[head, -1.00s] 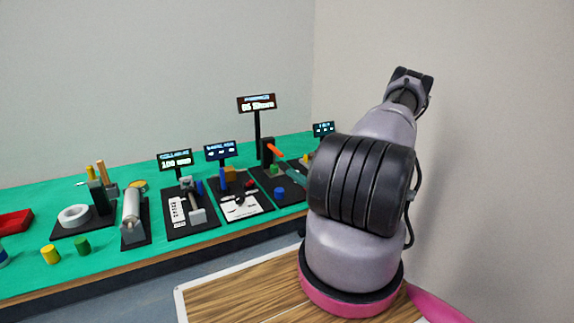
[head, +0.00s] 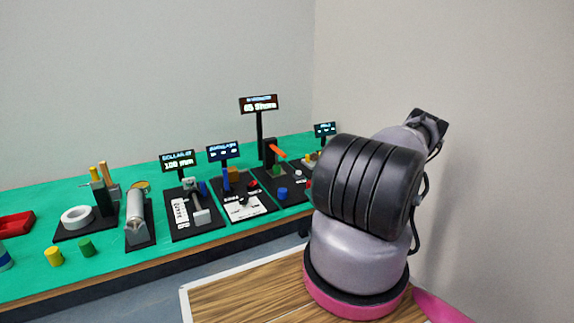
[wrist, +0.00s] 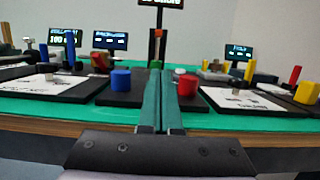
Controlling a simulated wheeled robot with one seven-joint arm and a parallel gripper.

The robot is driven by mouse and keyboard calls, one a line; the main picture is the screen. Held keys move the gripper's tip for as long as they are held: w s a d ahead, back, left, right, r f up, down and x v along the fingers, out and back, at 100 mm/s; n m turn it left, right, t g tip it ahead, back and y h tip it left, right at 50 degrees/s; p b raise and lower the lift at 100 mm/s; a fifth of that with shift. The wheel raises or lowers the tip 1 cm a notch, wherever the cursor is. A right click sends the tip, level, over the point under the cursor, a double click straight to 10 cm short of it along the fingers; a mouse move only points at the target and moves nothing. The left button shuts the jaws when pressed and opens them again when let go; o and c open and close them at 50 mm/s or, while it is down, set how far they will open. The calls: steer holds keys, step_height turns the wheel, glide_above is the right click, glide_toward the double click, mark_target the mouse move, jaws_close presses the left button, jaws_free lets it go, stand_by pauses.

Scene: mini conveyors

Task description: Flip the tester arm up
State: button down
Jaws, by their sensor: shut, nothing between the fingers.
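The tester is a black post on a black base plate (wrist: 102,92), with a lit "Shore" display (head: 259,104) above it. Its orange arm (head: 277,151) slopes down to the right from the post in the head view. In the wrist view the orange piece (wrist: 158,33) shows end-on at the top of the post, straight ahead. My gripper (wrist: 161,73) is shut and empty; its long teal fingers point toward the tester and cover part of its base. I cannot tell whether they touch anything. In the head view my arm hides the gripper.
A blue cylinder (wrist: 121,78) stands left of my fingers and a red cylinder (wrist: 188,86) right of them. More stations with small displays line the green table (head: 110,260) on both sides. The table's front edge runs below my fingers.

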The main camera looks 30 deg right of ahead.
steer(key=x, duration=1.9)
steer(key=shift+r, duration=0.15)
steer(key=shift+s+r+g, duration=0.15)
steer(key=shift+r+g, duration=0.15)
steer(key=shift+g, duration=0.1)
